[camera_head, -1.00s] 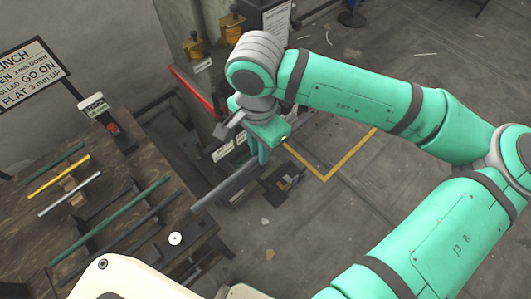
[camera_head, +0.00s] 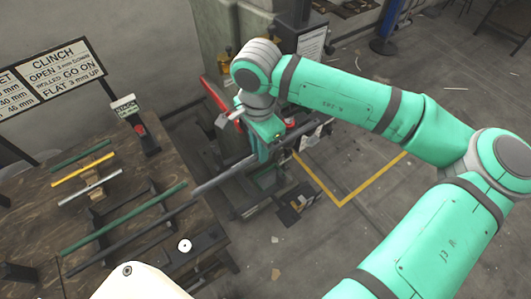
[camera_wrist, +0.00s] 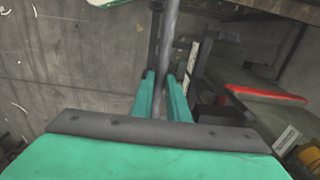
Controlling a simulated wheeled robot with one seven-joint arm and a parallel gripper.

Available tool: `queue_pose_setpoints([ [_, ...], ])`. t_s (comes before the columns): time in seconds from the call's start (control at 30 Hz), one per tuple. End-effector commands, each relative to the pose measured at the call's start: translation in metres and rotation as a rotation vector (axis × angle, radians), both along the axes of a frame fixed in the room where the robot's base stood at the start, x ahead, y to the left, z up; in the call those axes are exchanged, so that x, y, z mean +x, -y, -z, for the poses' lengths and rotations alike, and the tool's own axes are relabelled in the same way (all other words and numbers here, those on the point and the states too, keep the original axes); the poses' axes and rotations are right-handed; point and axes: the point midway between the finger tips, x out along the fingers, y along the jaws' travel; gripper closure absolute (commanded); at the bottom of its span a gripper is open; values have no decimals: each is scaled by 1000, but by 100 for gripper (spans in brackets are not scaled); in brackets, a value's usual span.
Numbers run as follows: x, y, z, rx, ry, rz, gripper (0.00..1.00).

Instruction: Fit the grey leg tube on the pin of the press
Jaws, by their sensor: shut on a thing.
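My gripper (camera_head: 264,152) is shut on the grey leg tube (camera_head: 225,174), which it holds aslant in front of the press. In the head view one end of the tube points down-left toward the table, and the other seems to pass the gripper to the upper right. In the wrist view the tube (camera_wrist: 170,42) stands between the two green fingers (camera_wrist: 161,95) and runs up out of the picture. The press (camera_head: 232,40) is behind the gripper, partly hidden by my arm. I cannot make out its pin.
A wooden table (camera_head: 40,215) at left bears several green, yellow, pale and dark rods on supports. A red bar (camera_head: 213,94) is beside the press. Floor right of the yellow line (camera_head: 345,203) is mostly clear.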

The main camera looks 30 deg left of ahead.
Motion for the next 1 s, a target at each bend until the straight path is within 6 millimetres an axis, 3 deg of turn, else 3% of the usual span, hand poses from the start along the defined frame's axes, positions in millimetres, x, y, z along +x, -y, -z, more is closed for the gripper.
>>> queue_pose_setpoints([
  [1.0, 33, -81, 6, 1, 0, 0, 100],
])
